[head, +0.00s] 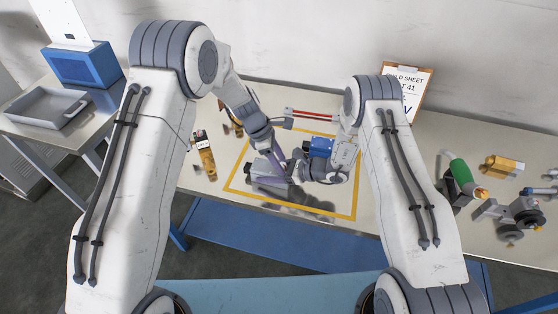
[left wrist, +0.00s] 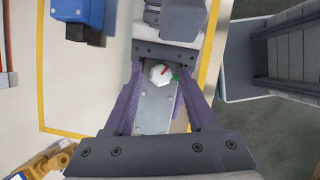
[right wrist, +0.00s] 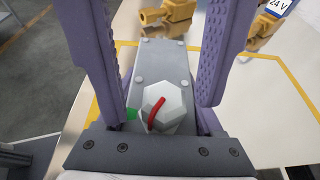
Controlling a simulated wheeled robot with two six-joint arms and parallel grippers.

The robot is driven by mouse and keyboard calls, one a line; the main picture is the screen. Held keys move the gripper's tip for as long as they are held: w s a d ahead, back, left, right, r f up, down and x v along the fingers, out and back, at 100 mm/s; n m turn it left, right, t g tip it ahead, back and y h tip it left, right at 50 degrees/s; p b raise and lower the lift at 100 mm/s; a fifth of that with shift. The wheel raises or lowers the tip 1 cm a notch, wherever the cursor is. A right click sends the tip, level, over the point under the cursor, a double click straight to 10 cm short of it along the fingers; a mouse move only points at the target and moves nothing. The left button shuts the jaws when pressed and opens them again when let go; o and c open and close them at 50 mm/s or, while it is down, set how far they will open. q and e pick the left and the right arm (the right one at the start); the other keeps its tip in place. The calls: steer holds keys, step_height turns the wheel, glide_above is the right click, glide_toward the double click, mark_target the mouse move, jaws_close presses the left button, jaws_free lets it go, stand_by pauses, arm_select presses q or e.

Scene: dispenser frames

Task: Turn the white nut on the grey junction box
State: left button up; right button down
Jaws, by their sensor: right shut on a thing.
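The grey junction box (head: 266,184) lies inside the yellow outline on the bench. Its white faceted nut (right wrist: 168,101) carries a red mark, and a green patch (right wrist: 131,114) shows on the box beside it. The nut (left wrist: 160,75) also shows in the left wrist view. My left gripper (head: 277,160) reaches down over the box; its purple fingers stand open on either side of the nut, apart from it. My right gripper (head: 294,171) comes in from the right, low down, and is shut on the box. Its fingertips are mostly hidden by the left fingers.
A blue block (head: 318,147) stands just behind the right gripper. A yellow fitting (head: 207,160) lies left of the yellow outline (head: 300,212). A sheet on a board (head: 413,85) leans at the back. A green cylinder (head: 461,172) and metal parts lie at the right.

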arm_select(q)
jaws_close()
steer(key=shift+m, duration=0.3)
steer(key=m+g, duration=0.1)
steer(key=m, duration=0.2)
steer(key=shift+w+y, duration=0.2)
steer(key=shift+y, duration=0.1)
steer(key=shift+w+d+m+g+y, duration=0.15)
steer(key=shift+m+g, duration=0.2)
steer(key=shift+m, duration=0.55)
steer(key=shift+s+m+g+y, duration=0.15)
steer(key=shift+m+g, duration=0.2)
steer(key=shift+m, duration=0.55)
steer(key=shift+w, duration=0.1)
steer(key=shift+o, duration=1.5)
jaws_free()
